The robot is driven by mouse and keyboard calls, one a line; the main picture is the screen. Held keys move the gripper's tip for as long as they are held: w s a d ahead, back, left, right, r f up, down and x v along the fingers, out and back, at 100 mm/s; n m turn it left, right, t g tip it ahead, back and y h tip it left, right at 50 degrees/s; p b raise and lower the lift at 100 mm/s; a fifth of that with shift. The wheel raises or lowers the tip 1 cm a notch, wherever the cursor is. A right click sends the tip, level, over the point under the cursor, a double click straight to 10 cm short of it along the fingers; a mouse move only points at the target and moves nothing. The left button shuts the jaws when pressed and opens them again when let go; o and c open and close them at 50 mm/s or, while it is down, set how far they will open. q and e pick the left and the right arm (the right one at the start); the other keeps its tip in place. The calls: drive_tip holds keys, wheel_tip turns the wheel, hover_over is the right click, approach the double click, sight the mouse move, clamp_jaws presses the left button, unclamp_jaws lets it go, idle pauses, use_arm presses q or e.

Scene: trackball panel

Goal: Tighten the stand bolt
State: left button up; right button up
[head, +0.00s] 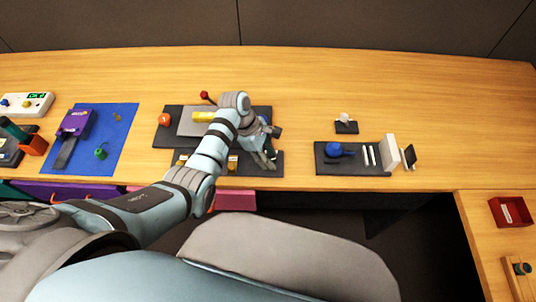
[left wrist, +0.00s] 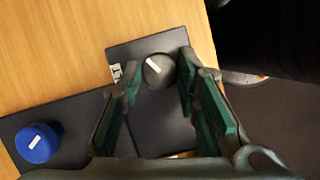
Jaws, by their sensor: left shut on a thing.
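My left gripper (head: 268,164) is over the right end of the front dark panel (head: 277,171) in the head view. In the left wrist view my left gripper (left wrist: 160,62) has its two green-padded fingers on either side of a round dark knob (left wrist: 158,71) with a white pointer mark, and is shut on it. The knob sits on the dark panel (left wrist: 160,120); I cannot tell for sure that it is the stand bolt. The gripper hides the knob in the head view. My right gripper is not in view.
A blue knob (left wrist: 38,142) stands on the neighbouring dark panel behind. A panel with a blue ball (head: 338,150) and white upright plates (head: 390,151) lies to the right. A blue mat (head: 122,138) with a purple device (head: 76,122) lies left.

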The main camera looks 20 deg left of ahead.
use_arm(q)
drive_tip(key=m+g, duration=0.1)
drive_tip(key=m, duration=0.1)
drive_tip(key=shift+w+m, duration=0.1)
drive_tip(key=shift+m, duration=0.3)
drive_tip(key=m+b, duration=0.1)
drive_tip(key=m+g+b, duration=0.1)
drive_tip(key=m, duration=0.1)
drive_tip(key=shift+w+d+f+m+g+y, duration=0.1)
drive_tip(key=shift+w+f+m+g+y, duration=0.1)
drive_tip(key=shift+m+g+y, duration=0.1)
drive_tip(key=m+g+y+b, duration=0.1)
drive_tip(key=m+b, duration=0.3)
drive_tip(key=shift+d+m, duration=0.1)
drive_tip(key=shift+m, duration=0.2)
drive_tip(key=shift+d+r+m+g+y+b, duration=0.15)
drive_tip(key=shift+m+y+b, duration=0.25)
drive_tip(key=shift+m+b, duration=0.55)
drive_tip(key=shift+f+m+g+y+b, duration=0.1)
drive_tip(key=shift+m+g+y+b, duration=0.25)
drive_tip(key=shift+m+b, duration=0.6)
drive_tip(key=shift+r, duration=0.1)
drive_tip(key=o, duration=1.1)
drive_tip(key=shift+o, duration=0.2)
